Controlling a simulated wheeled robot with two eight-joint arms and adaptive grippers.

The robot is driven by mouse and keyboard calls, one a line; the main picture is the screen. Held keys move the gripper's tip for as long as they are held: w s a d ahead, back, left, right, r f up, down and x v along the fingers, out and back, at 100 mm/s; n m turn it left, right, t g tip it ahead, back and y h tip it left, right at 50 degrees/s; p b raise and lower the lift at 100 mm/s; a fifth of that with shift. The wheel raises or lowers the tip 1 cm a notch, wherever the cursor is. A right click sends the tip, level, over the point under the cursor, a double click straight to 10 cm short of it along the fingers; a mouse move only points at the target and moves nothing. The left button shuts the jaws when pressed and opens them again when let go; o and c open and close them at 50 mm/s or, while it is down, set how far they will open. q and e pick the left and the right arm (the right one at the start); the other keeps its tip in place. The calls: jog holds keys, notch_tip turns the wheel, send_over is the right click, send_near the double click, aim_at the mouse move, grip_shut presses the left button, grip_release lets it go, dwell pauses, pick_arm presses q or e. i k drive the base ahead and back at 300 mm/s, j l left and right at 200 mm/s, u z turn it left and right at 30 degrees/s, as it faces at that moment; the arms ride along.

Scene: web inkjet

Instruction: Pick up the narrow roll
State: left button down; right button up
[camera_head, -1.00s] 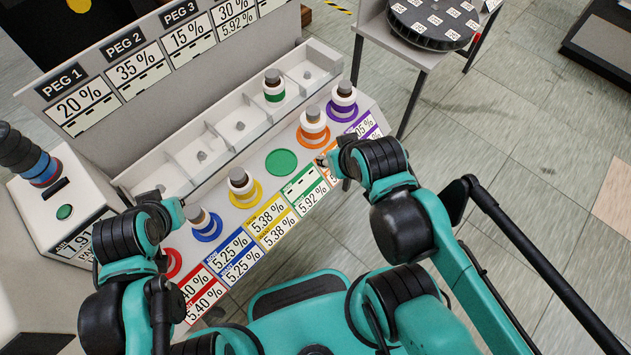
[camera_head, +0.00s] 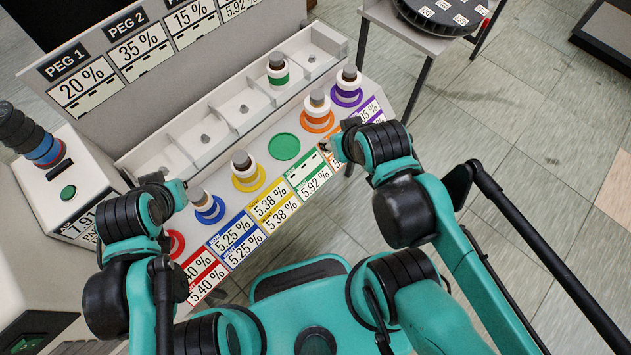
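A green-banded roll (camera_head: 278,70) stands in the rack behind. I cannot tell which roll is the narrow one. The green spot (camera_head: 284,146) is bare. My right gripper (camera_head: 327,149) is over the labels in front of the orange ring, apart from the rolls. My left gripper (camera_head: 181,190) is left of the blue-ring roll. The red ring (camera_head: 174,243) is partly hidden by my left arm. Both grippers' fingers are unclear.
A white compartment rack (camera_head: 226,118) with short pegs runs behind the rolls. A scale box (camera_head: 75,184) at left bears a dark and blue stack (camera_head: 36,140). A grey stand (camera_head: 428,42) with a black disc (camera_head: 440,14) is at back right.

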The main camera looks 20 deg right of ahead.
aim_at(277, 68)
jog(key=i+l+u, duration=0.35)
jog(key=l, duration=0.25)
jog(key=i+l+u, duration=0.2)
jog(key=l, duration=0.15)
jog(key=i+l+u, duration=0.2)
jog(key=l, duration=0.2)
jog(key=i+l+u, duration=0.2)
jog(key=l, duration=0.15)
jog(key=k, duration=0.1)
